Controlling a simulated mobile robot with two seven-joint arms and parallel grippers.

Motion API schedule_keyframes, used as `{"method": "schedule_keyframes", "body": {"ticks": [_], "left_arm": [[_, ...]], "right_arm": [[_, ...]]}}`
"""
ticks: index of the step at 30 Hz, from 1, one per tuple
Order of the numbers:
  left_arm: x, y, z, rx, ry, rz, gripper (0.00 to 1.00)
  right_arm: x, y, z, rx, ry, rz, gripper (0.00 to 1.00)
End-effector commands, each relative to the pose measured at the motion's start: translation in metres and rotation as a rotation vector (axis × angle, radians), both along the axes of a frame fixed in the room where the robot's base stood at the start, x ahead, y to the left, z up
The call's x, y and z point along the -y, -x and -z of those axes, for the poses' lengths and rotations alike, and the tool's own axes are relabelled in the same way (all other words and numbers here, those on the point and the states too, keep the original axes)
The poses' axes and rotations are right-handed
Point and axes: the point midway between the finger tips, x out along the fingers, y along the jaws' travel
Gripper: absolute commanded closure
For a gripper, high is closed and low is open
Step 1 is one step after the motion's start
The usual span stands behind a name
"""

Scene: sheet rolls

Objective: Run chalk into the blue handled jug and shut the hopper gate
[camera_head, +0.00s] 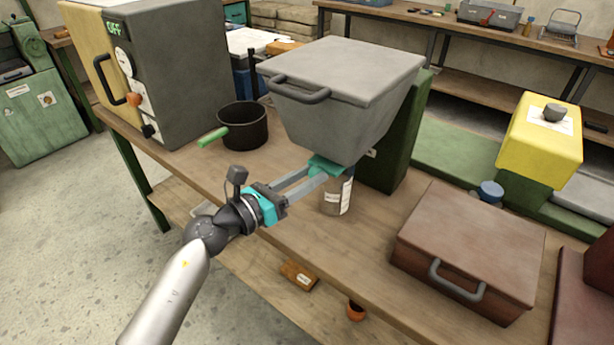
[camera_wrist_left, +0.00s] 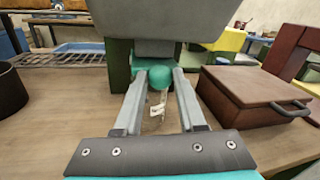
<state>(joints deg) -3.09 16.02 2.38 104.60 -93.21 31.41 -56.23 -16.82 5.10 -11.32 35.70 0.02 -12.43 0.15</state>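The grey hopper (camera_head: 340,95) stands on a green stand (camera_head: 408,150) on the wooden bench. A teal gate piece with a ball knob (camera_wrist_left: 159,77) sits under its outlet. My left gripper (camera_head: 317,174) reaches in below the hopper, with its fingers on both sides of the knob and appearing to touch it. A greyish container with a white label (camera_head: 338,196) stands directly under the outlet, partly hidden by the gripper. No blue handle shows on it, and I cannot see its contents. My right gripper is not in view.
A black pot with a green handle (camera_head: 242,126) stands left of the hopper, beside a grey oven-like box (camera_head: 180,75). A brown lidded box (camera_head: 468,250) stands to the right. A small blue round thing (camera_head: 489,191) lies behind it. The bench front is mostly clear.

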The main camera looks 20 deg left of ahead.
Motion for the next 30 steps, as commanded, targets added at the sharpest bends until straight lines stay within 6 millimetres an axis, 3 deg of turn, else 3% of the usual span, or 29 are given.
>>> {"method": "schedule_keyframes", "body": {"ticks": [6, 30], "left_arm": [[-0.0002, 0.0001, 0.0, 0.0, 0.0, 0.0, 1.0], [-0.0004, 0.0001, 0.0, 0.0, 0.0, -0.001, 1.0]], "right_arm": [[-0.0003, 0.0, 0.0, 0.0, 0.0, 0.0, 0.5], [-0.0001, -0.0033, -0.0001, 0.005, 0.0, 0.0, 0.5]]}}
